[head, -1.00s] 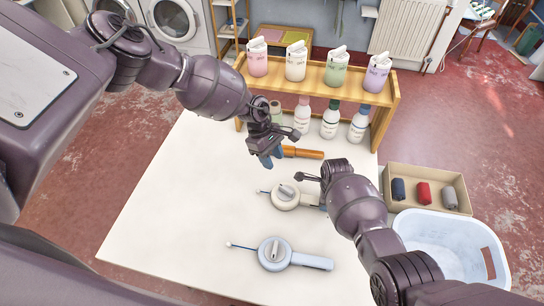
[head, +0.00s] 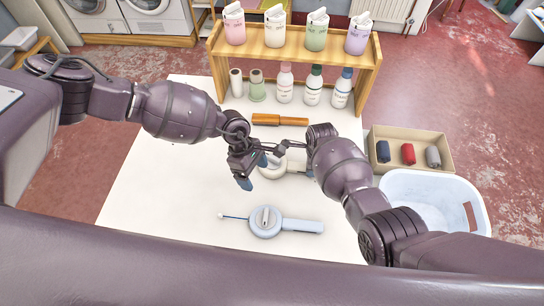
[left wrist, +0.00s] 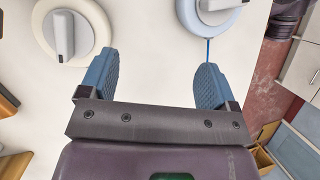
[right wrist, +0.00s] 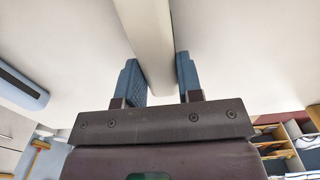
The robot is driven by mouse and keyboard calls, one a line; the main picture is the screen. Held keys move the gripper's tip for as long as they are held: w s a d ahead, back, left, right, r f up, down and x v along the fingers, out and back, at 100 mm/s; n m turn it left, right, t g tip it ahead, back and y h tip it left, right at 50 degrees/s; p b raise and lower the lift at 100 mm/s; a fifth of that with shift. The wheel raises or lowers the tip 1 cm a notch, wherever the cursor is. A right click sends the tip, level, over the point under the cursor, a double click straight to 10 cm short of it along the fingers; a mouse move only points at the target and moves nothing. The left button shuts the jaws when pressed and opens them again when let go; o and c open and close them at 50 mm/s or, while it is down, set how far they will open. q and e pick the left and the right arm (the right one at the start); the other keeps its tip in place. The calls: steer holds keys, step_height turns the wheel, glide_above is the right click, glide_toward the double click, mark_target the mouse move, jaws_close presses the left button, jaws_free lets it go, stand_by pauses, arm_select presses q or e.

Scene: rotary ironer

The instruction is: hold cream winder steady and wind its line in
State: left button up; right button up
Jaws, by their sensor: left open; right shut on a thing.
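The cream winder (head: 272,168) lies on the white table, partly covered by my left gripper in the head view. Its round body and grey knob show in the left wrist view (left wrist: 74,35). My right gripper (right wrist: 158,80) is shut on its cream handle (right wrist: 147,35), which runs between the fingers. My left gripper (head: 254,173) is open and empty, just left of the cream body. The left wrist view shows its fingers (left wrist: 155,82) spread apart, with the cream body beyond one finger. I cannot make out the cream winder's line.
A blue winder (head: 266,222) with its line out to the left lies nearer me. An orange tool (head: 279,120) lies behind. A wooden shelf (head: 290,52) with bottles and cartons stands at the back. A box (head: 411,137) and a basin (head: 433,196) stand right.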

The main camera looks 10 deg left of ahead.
arm_select(q)
steer(key=n, duration=0.1)
steer(key=n+t+y, duration=0.1)
steer(key=n+t, duration=0.6)
steer(key=n, duration=0.8)
glide_toward(272, 158)
steer(key=shift+x, duration=4.8)
steer(key=shift+c, duration=0.3)
steer(key=c, duration=0.9)
